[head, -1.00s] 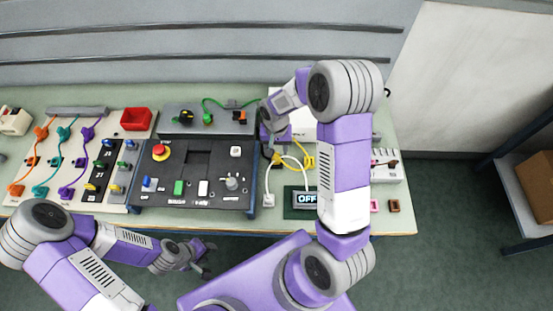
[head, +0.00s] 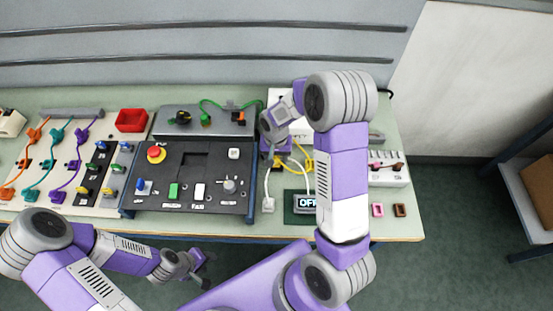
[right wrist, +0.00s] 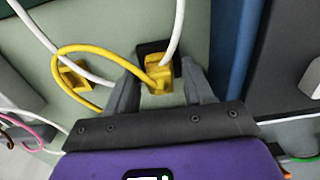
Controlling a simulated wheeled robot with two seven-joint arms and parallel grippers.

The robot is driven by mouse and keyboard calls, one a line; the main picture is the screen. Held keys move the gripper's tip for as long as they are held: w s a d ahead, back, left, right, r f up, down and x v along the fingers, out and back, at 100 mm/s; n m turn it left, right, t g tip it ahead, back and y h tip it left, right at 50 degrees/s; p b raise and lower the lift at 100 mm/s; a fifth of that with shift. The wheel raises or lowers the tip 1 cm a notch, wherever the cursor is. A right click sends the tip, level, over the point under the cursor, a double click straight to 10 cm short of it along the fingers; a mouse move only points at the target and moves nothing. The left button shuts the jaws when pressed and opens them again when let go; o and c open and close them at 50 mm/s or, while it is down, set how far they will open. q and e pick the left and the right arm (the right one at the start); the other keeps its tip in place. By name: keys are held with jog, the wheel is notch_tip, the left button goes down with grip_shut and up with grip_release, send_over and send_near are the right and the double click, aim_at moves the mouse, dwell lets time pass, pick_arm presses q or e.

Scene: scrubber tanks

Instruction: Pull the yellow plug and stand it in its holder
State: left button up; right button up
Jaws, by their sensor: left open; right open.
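In the right wrist view the yellow plug (right wrist: 159,76) sits at a dark socket (right wrist: 150,48), with a yellow cable (right wrist: 88,49) looping off to the left. My right gripper (right wrist: 160,82) is open, with one finger on each side of the plug; I cannot tell whether they touch it. A yellow piece with a dark opening (right wrist: 75,77), which looks like the holder, lies left of the gripper. In the head view my right gripper (head: 272,158) is over the bench and its arm hides much of that area. My left gripper (head: 203,268) is open and empty, in front of the bench.
White cables (right wrist: 35,28) run close by the plug. A black control panel (head: 205,200) stands left of the right gripper. An OFF display (head: 307,202) is in front, and a white block with pink and brown plugs (head: 390,170) is at the right.

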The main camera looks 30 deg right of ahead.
aim_at(276, 157)
dwell(0.7)
jog(key=shift+c, duration=0.3)
grip_shut()
jog(key=shift+r, duration=0.2)
jog(key=shift+w+r+p, duration=0.15)
jog(key=shift+r+p, duration=0.25)
jog(key=shift+r, duration=0.15)
jog(key=shift+s+r, duration=0.2)
jog(key=shift+r, duration=0.2)
jog(key=shift+w+r+p, duration=0.1)
jog(key=shift+r+p, duration=0.3)
jog(key=shift+p, duration=0.2)
jog(key=shift+r+p, duration=1.1)
jog(key=shift+r, duration=0.4)
